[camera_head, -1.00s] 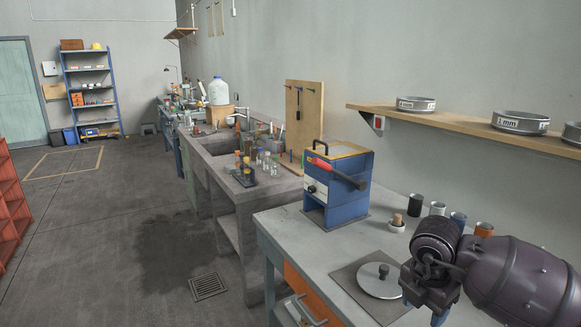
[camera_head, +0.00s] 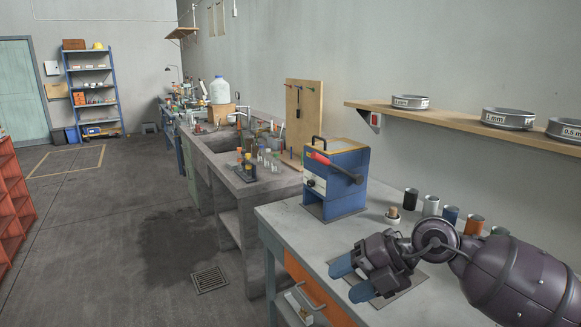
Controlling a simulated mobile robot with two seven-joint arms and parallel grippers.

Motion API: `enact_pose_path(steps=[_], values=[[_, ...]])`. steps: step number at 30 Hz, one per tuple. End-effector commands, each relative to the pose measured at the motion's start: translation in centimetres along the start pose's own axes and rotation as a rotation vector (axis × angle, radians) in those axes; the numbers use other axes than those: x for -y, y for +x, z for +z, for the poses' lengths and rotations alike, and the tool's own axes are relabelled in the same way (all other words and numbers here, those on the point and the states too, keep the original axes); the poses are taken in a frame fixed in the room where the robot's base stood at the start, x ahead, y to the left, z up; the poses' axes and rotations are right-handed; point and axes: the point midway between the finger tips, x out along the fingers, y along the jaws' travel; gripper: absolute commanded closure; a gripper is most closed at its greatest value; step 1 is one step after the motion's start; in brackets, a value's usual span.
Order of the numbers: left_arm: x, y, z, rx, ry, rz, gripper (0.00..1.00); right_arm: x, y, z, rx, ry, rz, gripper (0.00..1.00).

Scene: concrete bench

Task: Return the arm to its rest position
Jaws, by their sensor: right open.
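My right arm comes in from the lower right over the grey bench (camera_head: 290,217). Its gripper (camera_head: 352,279) points left, with two blue fingertips apart and nothing between them. It is above the near part of the bench, in front of the blue machine (camera_head: 336,183) with the red-tipped lever, and apart from it. The gripper and wrist cover most of a dark square plate (camera_head: 416,284); the round metal lid on it is hidden. My left gripper is out of view.
Several small cups, such as a white one (camera_head: 430,206) and an orange one (camera_head: 475,226), stand near the wall behind my forearm. A stoppered jar (camera_head: 393,215) stands nearby. A wooden shelf (camera_head: 455,119) carries sieves above. The floor to the left is open.

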Motion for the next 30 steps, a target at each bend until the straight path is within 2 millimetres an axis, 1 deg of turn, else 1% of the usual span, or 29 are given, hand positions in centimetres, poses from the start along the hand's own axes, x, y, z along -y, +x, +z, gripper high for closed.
enact_pose_path(steps=[1, 3, 6, 7, 10, 11, 13, 14, 17, 19, 20, 21, 22, 23, 24, 26, 27, 29, 30], values=[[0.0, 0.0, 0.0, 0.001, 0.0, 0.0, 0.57, -1.6, 0.3, -0.6, -0.019, -0.02, 0.115, 0.44], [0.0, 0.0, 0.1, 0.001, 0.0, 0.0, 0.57, -3.6, 0.3, -1.2, -0.03, -0.037, 0.285, 0.44], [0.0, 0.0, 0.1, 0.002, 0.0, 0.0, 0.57, -5.9, -0.2, -1.5, -0.008, -0.021, 0.523, 0.44], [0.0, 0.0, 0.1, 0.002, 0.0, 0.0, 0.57, -6.4, -0.5, -1.4, 0.007, -0.006, 0.591, 0.44], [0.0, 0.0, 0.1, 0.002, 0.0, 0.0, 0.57, -7.2, -1.6, -0.8, 0.083, 0.079, 0.803, 0.44], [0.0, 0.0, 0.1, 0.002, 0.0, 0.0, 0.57, -7.1, -1.9, -0.5, 0.113, 0.115, 0.86, 0.44], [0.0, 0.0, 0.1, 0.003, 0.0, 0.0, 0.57, -6.2, -2.7, 0.5, 0.195, 0.218, 0.979, 0.44], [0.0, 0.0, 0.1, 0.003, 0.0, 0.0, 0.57, -5.6, -3.0, 0.9, 0.231, 0.271, 1.022, 0.44], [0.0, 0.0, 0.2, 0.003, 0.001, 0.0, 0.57, -2.2, -3.5, 2.4, 0.37, 0.474, 1.127, 0.44], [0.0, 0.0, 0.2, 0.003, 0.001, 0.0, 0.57, 0.9, -3.5, 3.1, 0.46, 0.629, 1.163, 0.44], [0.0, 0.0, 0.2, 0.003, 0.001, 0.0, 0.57, 2.4, -3.4, 3.3, 0.497, 0.696, 1.171, 0.44], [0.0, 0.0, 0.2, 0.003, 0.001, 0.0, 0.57, 4.4, -3.2, 3.3, 0.541, 0.785, 1.176, 0.44], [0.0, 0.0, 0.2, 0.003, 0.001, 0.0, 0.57, 5.9, -3.0, 3.3, 0.571, 0.852, 1.176, 0.44], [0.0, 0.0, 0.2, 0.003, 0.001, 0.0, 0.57, 7.5, -2.7, 3.1, 0.6, 0.919, 1.172, 0.44], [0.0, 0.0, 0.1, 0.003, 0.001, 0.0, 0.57, 9.6, -2.3, 2.8, 0.633, 1.008, 1.165, 0.44], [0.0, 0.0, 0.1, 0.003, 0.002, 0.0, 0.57, 12.8, -1.6, 2.0, 0.676, 1.14, 1.149, 0.44], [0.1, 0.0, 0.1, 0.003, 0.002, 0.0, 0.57, 14.9, -1.1, 1.3, 0.699, 1.228, 1.138, 0.44], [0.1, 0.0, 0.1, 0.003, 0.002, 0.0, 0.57, 17.9, -0.3, -0.1, 0.726, 1.354, 1.12, 0.44], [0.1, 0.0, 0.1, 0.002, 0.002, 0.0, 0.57, 19.8, 0.2, -1.1, 0.741, 1.437, 1.11, 0.44]])
